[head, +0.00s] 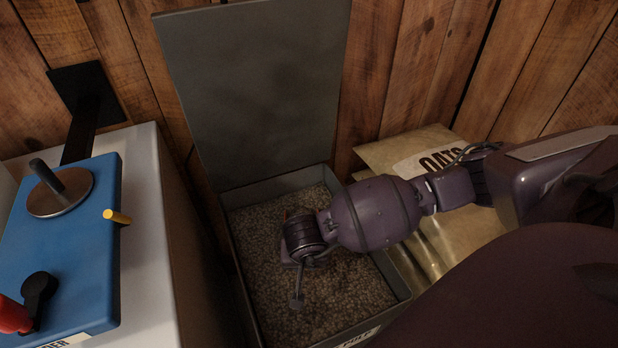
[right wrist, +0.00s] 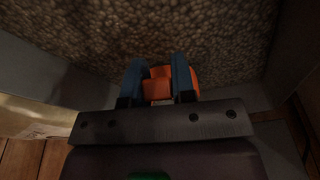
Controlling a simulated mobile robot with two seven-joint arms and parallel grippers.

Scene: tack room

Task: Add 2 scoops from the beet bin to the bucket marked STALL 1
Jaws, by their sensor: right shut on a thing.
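The open bin (head: 405,290) is full of grey-brown pellets (head: 262,290); its front label is cut off at the frame's bottom edge and seems to end in "PULP". My right arm reaches in from the right over the bin, with its wrist above the pellets. In the right wrist view my right gripper (right wrist: 160,72) has its two blue fingers closed on an orange piece (right wrist: 158,88), which looks like a scoop's handle. The scoop's bowl is hidden, so I cannot tell whether it holds pellets. No bucket marked STALL 1 and no left gripper are in view.
The bin's grey lid (head: 255,90) stands raised at the back. An OATS sack (head: 405,155) lies right of the bin, partly behind my arm. A white cabinet (head: 150,200) with a blue machine (head: 75,250) with levers stands left. A plank wall closes the back.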

